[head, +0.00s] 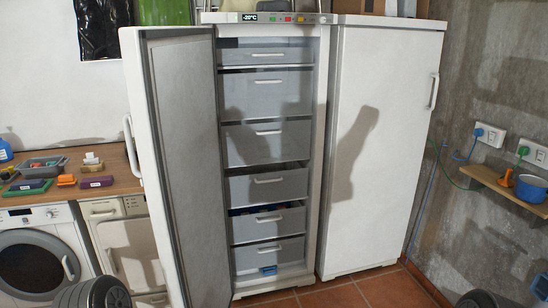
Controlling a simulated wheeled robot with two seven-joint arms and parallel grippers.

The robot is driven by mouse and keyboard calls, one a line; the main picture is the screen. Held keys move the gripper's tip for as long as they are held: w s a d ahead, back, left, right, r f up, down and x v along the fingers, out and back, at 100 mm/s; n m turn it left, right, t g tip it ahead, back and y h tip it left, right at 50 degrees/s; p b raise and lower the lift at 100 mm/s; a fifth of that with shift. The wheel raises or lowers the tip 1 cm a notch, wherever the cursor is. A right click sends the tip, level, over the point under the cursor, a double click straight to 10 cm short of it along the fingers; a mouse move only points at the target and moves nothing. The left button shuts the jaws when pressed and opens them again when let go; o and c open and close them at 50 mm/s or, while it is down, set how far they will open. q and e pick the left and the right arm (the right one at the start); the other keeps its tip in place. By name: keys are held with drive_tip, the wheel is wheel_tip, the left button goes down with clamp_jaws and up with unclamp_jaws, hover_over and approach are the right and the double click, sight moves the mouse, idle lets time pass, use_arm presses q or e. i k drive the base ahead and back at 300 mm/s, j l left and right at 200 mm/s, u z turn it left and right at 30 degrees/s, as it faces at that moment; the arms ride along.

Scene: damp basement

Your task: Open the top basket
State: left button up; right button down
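The tall white freezer (321,150) stands with its left door (190,170) swung open to the left. Inside is a column of several grey baskets. The top basket (240,57) sits pushed in at the top of the column, under the control panel (270,18), with a pale horizontal handle (267,55) on its front. No gripper touches the basket or handle. Neither of my grippers shows; only dark rounded parts, seemingly of my arms, show at the bottom left and bottom right edges.
The lower baskets (266,147) are also in the freezer; dark gaps show between some. A closed white door (380,150) stands to the right. A wooden counter (118,186) with small items is at left, a small shelf (500,188) at right. Tiled floor (350,296) shows in front.

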sight(287, 180)
drive_tip(key=i+j, duration=0.1)
drive_tip(key=i, duration=0.25)
drive_tip(key=i+j+u, duration=0.1)
drive_tip(key=i, duration=0.25)
drive_tip(key=k+l, duration=0.2)
drive_tip(key=k, duration=0.3)
drive_tip(key=i+l+z, duration=0.2)
drive_tip(key=i+z, duration=0.15)
drive_tip(key=i, duration=0.75)
drive_tip(key=i+j+z, duration=0.15)
drive_tip(key=i+z, duration=0.25)
drive_tip(key=i, duration=0.65)
